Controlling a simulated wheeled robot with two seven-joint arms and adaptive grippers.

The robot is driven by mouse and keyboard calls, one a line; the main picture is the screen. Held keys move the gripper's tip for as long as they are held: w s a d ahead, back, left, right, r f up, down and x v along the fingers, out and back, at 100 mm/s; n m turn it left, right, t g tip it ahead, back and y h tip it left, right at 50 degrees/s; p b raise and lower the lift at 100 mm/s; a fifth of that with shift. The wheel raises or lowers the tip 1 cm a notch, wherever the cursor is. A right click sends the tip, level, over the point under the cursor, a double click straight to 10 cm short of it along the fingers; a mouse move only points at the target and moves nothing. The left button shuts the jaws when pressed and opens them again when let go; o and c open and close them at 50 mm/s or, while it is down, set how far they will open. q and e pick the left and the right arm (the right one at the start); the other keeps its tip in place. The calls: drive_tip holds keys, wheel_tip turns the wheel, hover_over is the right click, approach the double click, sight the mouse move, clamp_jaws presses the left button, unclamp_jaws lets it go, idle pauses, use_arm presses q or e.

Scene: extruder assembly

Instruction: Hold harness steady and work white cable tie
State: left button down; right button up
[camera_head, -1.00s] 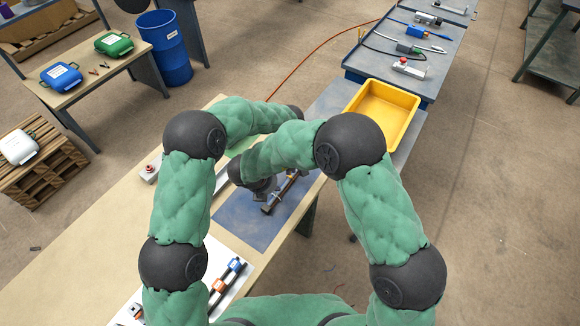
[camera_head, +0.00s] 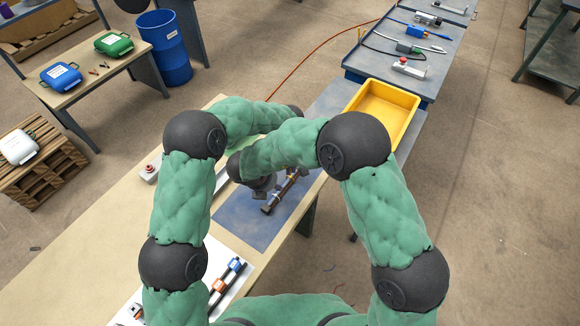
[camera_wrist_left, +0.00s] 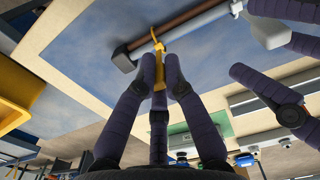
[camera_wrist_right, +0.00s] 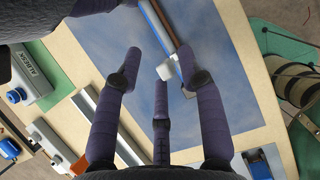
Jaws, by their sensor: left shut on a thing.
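The harness (camera_head: 285,192) is a dark bar-like bundle on the blue mat (camera_head: 235,215), partly hidden by my right arm in the head view. In the left wrist view the harness (camera_wrist_left: 180,32) has brown and grey lengths side by side. My left gripper (camera_wrist_left: 161,72) is shut on a yellow tie (camera_wrist_left: 157,48) at the harness. In the right wrist view the white cable tie (camera_wrist_right: 166,70) shows beside the harness (camera_wrist_right: 157,25). My right gripper (camera_wrist_right: 160,68) is open there, its fingertips apart around the tie, with no clear grip on it. The left gripper is largely hidden in the head view.
A yellow bin (camera_head: 383,110) stands at the far right end of the bench. A white board with connectors (camera_head: 225,285) lies at the near end. A red-button box (camera_head: 150,170) is at the bench's left edge. Bare mat surrounds the harness.

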use_arm(q)
drive_tip(key=shift+f, duration=0.1)
use_arm(e)
drive_tip(key=shift+r, duration=2.05)
use_arm(q)
drive_tip(key=shift+s, duration=0.1)
drive_tip(key=shift+s+f, duration=0.1)
drive_tip(key=shift+f, duration=0.1)
use_arm(e)
drive_tip(key=shift+w+a+r, duration=0.1)
drive_tip(key=shift+w+r, duration=0.2)
drive_tip(key=shift+r, duration=0.45)
use_arm(q)
drive_tip(key=c, duration=1.3)
unclamp_jaws()
drive_tip(key=shift+o, duration=0.2)
drive_tip(key=shift+s+f, duration=0.1)
drive_tip(key=r, duration=0.7)
drive_tip(key=shift+w+r, duration=0.35)
drive_tip(key=shift+r, duration=0.05)
use_arm(e)
drive_tip(key=shift+s+f, duration=0.2)
drive_tip(key=shift+f, duration=0.1)
use_arm(q)
drive_tip(key=shift+r, duration=0.65)
use_arm(e)
drive_tip(key=shift+f, duration=0.1)
